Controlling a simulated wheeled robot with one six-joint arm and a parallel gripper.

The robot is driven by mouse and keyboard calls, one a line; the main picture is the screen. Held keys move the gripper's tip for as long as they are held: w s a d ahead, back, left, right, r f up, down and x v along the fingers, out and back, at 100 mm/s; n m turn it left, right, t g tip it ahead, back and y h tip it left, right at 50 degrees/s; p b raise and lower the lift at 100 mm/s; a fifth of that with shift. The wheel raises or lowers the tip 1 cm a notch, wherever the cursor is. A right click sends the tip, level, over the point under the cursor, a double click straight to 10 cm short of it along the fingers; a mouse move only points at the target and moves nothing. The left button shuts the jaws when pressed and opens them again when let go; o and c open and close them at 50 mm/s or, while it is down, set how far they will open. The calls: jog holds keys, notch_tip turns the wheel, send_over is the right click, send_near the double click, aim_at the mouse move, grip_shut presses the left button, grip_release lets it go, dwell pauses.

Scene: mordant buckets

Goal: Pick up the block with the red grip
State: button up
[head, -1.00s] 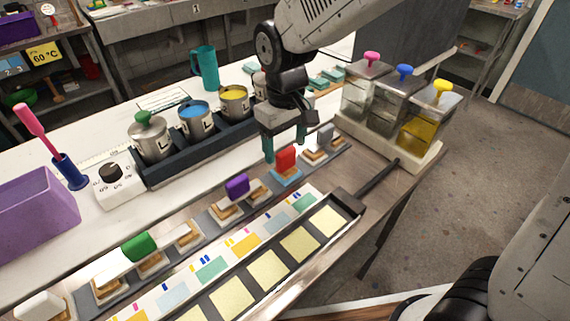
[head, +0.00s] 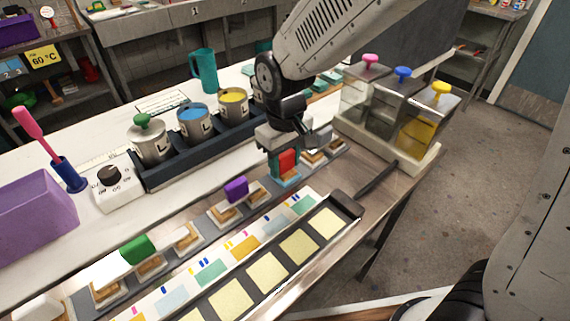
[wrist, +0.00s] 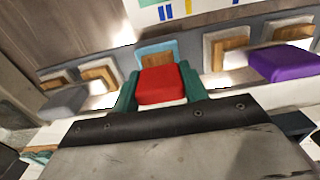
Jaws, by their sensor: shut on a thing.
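The block with the red grip (head: 288,161) stands in the row of blocks on the grey strip, on a light blue base at the row's right part. My gripper (head: 285,165) is down over it, its teal fingers on either side of the red grip. In the wrist view the red grip (wrist: 162,84) sits between the two fingers (wrist: 161,90), which are shut on it. The block's light blue base and wooden part show beyond the grip. I cannot tell whether the block is clear of the strip.
A purple-grip block (head: 236,189) stands to the left, a green-grip block (head: 137,247) farther along. Behind is a dark rack (head: 190,158) with metal pots. Lidded clear containers (head: 368,90) stand to the right. A tray of yellow squares (head: 347,205) lies in front.

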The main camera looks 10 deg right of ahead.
aim_at(285, 154)
jog(key=shift+r, duration=0.15)
notch_tip(285, 154, up, 4)
jog(key=shift+s+f, duration=0.15)
jog(key=shift+f, duration=0.05)
jog(key=s, duration=0.5)
jog(key=s+d, duration=0.1)
jog(key=s, duration=0.4)
jog(key=s+r, duration=0.1)
jog(key=s, duration=0.4)
jog(key=shift+d+r, duration=0.1)
jog(key=shift+d, duration=0.1)
jog(key=r, duration=0.4)
jog(key=shift+s+r, duration=0.2)
jog(key=shift+s, duration=0.1)
jog(key=shift+w+a+r, duration=0.1)
